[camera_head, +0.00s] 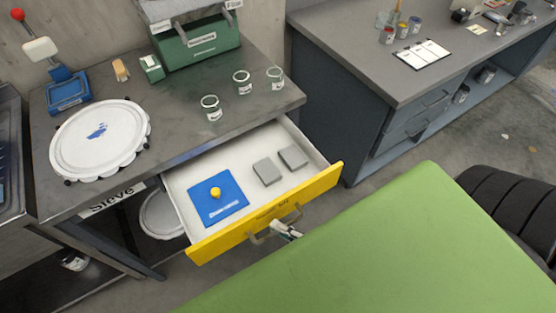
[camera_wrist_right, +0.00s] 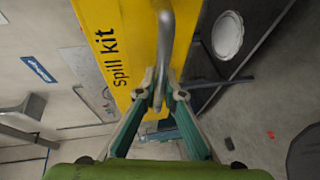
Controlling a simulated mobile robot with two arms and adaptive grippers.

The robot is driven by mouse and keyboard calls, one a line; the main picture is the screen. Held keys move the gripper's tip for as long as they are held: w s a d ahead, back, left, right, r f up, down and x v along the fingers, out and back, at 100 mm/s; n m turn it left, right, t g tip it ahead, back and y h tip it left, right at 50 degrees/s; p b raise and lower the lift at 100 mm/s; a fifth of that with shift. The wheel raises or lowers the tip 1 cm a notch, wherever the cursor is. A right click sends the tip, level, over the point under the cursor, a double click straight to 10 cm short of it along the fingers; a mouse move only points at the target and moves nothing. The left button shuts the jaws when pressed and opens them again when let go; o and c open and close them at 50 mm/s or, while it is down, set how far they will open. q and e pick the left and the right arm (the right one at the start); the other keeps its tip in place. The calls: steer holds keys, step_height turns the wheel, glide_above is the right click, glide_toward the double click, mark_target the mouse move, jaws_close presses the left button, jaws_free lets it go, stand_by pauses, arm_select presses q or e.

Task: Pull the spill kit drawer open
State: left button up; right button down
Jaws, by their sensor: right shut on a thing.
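The spill kit drawer (camera_head: 268,213) has a yellow front and stands pulled out from the grey bench, with its inside in view. Its front, marked "spill kit" (camera_wrist_right: 112,45), also shows in the right wrist view. My right gripper (camera_wrist_right: 157,100) is shut on the curved grey drawer handle (camera_wrist_right: 166,40). In the head view the handle (camera_head: 262,238) is partly in view and only a bit of my right gripper (camera_head: 285,230) shows beside it; my green arm hides the rest. Inside the drawer lie a blue pad (camera_head: 218,198) with a yellow knob and two grey blocks (camera_head: 280,165). My left gripper is not in view.
The bench top (camera_head: 180,110) holds a round white sieve (camera_head: 100,140), several small jars and a green machine (camera_head: 200,45). A second bench (camera_head: 400,75) stands at the right. Black tyres (camera_head: 510,205) are at the right edge. Floor shows between the benches.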

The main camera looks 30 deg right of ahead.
steer(key=c, duration=2.1)
jaws_free()
steer(key=shift+c, duration=0.2)
steer(key=shift+s, duration=0.1)
steer(key=v, duration=1.1)
steer(key=shift+s+d, duration=0.25)
steer(key=shift+s, duration=0.1)
